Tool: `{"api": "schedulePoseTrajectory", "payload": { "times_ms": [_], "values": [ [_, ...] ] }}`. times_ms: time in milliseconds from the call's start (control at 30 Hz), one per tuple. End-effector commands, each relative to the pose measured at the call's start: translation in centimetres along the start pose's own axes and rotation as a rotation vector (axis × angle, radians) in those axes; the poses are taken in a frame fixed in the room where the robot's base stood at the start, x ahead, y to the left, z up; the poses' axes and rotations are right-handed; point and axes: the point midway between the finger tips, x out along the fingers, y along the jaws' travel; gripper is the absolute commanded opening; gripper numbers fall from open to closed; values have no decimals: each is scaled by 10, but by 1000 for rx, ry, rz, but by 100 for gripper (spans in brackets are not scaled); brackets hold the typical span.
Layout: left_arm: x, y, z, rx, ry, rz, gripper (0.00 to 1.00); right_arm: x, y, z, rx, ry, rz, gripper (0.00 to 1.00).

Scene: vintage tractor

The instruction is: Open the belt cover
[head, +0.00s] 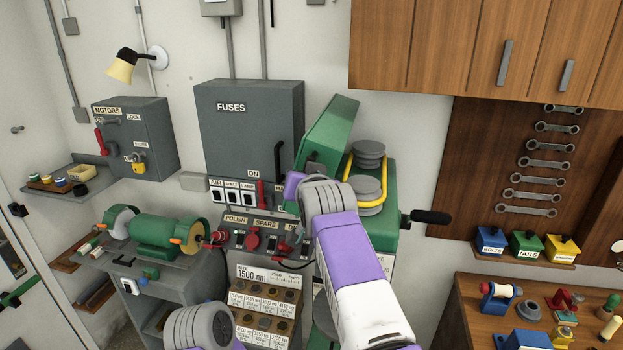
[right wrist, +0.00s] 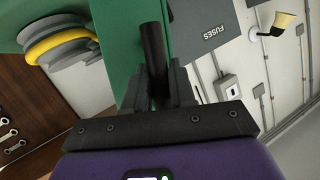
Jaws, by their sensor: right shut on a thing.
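The green belt cover (head: 330,128) is swung up and stands tilted on the left side of the drill head, with the pulleys (head: 369,160) and yellow belt (head: 383,185) exposed beside it. In the right wrist view, my right gripper (right wrist: 160,80) is shut on the cover's dark bar-shaped handle (right wrist: 152,38), with the green cover (right wrist: 120,25) right behind it. In the head view, my right arm hides the fingers and much of the machine's front. A grey and purple part of my left arm shows at the bottom edge; its gripper is out of view.
A grey fuse box (head: 248,120) with a dark lever hangs close behind the cover. A switch panel (head: 262,238) and bench grinder (head: 160,235) are to the left. A black-handled lever (head: 430,216) sticks out right of the machine. Wooden cabinets (head: 480,45) hang above right.

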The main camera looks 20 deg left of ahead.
Motion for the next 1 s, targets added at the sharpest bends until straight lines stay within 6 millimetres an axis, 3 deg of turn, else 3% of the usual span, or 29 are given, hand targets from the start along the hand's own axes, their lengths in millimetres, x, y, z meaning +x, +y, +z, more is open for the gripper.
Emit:
{"api": "schedulePoseTrajectory", "payload": {
  "times_ms": [600,633,733,1000],
  "values": [
    [2,-1,0,0,0,0,43,-5,-3,3,-31,-9,22,0],
    [2,-1,0,0,0,0,43,-5,-3,3,-31,-9,22,29],
    [2,-1,0,0,0,0,43,-5,-3,3,-31,-9,22,45],
    [2,-1,0,0,0,0,43,-5,-2,3,-31,-10,22,46]
  ]
}}
